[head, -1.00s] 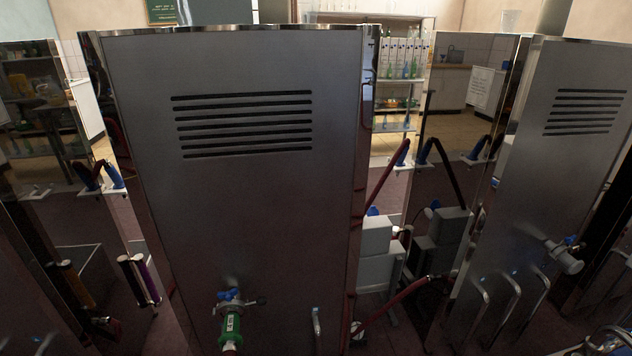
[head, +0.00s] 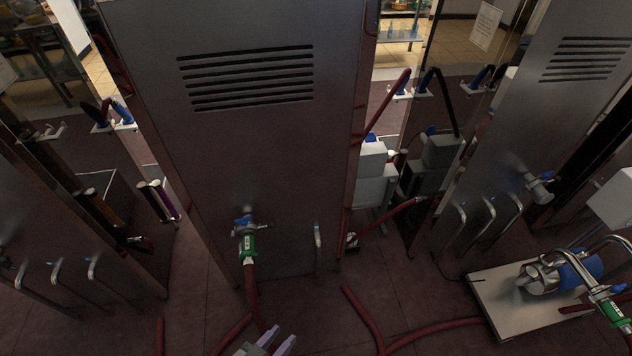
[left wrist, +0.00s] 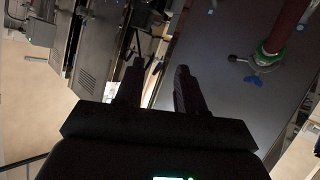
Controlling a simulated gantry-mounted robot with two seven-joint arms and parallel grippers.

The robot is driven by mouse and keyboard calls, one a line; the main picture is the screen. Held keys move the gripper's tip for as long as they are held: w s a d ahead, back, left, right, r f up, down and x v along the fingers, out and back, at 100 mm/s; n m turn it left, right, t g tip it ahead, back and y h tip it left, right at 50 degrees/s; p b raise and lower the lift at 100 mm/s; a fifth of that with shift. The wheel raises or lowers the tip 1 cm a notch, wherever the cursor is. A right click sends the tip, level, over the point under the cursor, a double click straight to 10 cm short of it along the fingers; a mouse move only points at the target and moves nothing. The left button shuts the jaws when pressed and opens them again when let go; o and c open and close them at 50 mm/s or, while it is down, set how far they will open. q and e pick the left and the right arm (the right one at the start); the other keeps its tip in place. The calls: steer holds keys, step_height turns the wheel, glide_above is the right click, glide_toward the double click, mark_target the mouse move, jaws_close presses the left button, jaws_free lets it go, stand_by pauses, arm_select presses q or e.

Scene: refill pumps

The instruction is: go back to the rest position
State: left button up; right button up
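My left gripper (head: 272,343) shows at the bottom edge of the head view, below the central metal cabinet (head: 250,140). Its two fingers stand apart with nothing between them. In the left wrist view the gripper (left wrist: 155,82) is also open and empty. A green hose coupling (head: 247,245) with a blue-handled valve is on the cabinet's lower front, and a red hose (head: 254,300) hangs from it. The coupling (left wrist: 264,55) and its hose also show at the upper right of the left wrist view, apart from the fingers. My right gripper is not in view.
A pump with a blue motor (head: 580,268) stands on a pale base plate (head: 500,312) at the right, with a second green coupling (head: 610,308). Red hoses (head: 360,315) lie across the floor. More metal cabinets with bent pipes (head: 475,225) stand on both sides.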

arm_select(q)
steer(key=s+a+r+n+g+y, duration=0.35)
steer(key=s+a+g+y, duration=0.45)
steer(key=a, duration=0.5)
steer(key=w+r+p+v, duration=0.1)
steer(key=w+p+v, duration=0.2)
steer(key=p+v, duration=1.5)
steer(key=w+a+r+p+v, duration=0.1)
steer(key=w+p+v, duration=0.3)
steer(key=p+v, duration=1.5)
steer(key=shift+a+r+m+t+h+p, duration=0.25)
steer(key=shift+m+t+p, duration=0.2)
steer(key=shift+p, duration=0.25)
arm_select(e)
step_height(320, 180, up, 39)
arm_select(q)
steer(key=shift+w, duration=0.1)
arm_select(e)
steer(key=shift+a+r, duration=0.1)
